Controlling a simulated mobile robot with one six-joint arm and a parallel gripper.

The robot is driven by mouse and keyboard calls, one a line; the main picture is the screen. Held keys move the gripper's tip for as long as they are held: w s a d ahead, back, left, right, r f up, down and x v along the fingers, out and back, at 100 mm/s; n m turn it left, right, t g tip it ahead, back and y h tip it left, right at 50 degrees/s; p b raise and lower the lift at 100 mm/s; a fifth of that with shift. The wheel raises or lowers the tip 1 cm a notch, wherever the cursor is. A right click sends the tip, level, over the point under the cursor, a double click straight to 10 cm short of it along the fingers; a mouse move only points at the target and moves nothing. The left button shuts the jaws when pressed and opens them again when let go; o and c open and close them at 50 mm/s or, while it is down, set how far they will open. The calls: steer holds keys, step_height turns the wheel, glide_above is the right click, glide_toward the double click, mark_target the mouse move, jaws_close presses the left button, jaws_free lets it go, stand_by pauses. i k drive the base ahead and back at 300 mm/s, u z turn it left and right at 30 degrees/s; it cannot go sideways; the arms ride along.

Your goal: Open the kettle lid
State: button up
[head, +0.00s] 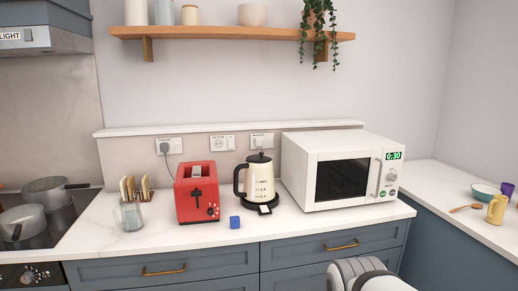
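The kettle (262,184) stands upright on the counter in the head view, between the red toaster and the white microwave. It has a cream body with dark markings, a black handle on its left side and a black base. Its black lid (259,158) sits on top with a small knob and looks closed. Part of my arm shows at the bottom edge, right of centre, well in front of and below the kettle. My gripper's fingers are not in the picture.
The red toaster (196,192) is close on the kettle's left. The white microwave (325,178) is close on its right. A glass mug (131,216) stands farther left. A wooden shelf (220,33) hangs above; a plant trails from it.

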mark_target(259, 158)
steer(key=z, duration=0.15)
steer(key=i, duration=1.7)
steer(key=u, duration=0.4)
steer(key=k, duration=0.65)
steer(key=u, duration=0.2)
steer(key=i, duration=0.65)
steer(key=z, duration=0.15)
